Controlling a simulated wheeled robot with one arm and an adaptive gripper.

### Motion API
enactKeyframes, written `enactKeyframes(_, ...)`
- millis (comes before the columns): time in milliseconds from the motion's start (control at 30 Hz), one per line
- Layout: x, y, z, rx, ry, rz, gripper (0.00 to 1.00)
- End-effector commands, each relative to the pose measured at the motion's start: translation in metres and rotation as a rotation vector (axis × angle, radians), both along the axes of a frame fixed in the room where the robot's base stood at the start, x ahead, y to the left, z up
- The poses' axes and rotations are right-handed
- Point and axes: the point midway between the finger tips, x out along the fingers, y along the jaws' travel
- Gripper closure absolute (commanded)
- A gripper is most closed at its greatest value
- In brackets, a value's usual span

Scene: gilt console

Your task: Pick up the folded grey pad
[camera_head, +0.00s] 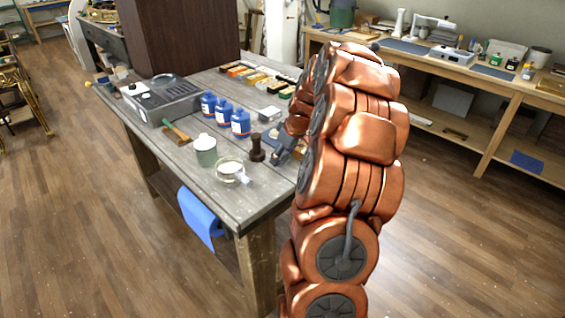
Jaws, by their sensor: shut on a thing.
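My gripper (281,155), dark grey, is low over the right part of the grey wooden workbench (135,130), beside my copper-coloured arm. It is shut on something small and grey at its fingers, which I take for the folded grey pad. The pad's outline is too small and too hidden by the gripper and arm to make out. I cannot tell whether it still touches the bench top.
A dark wooden knob-topped tool (256,148) stands just left of my gripper. A glass cup (229,169), a lidded grey-green jar (205,150), several blue bottles (241,123) and a grey machine (163,100) are further left.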

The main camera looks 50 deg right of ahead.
Motion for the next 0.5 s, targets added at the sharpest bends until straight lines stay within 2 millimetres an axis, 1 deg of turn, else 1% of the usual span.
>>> enactKeyframes(333, -0.019, 0.020, 0.001, -0.002, -0.001, -0.001, 0.58)
enactKeyframes(500, -0.034, 0.038, 0.003, -0.001, -0.002, 0.000, 0.58)
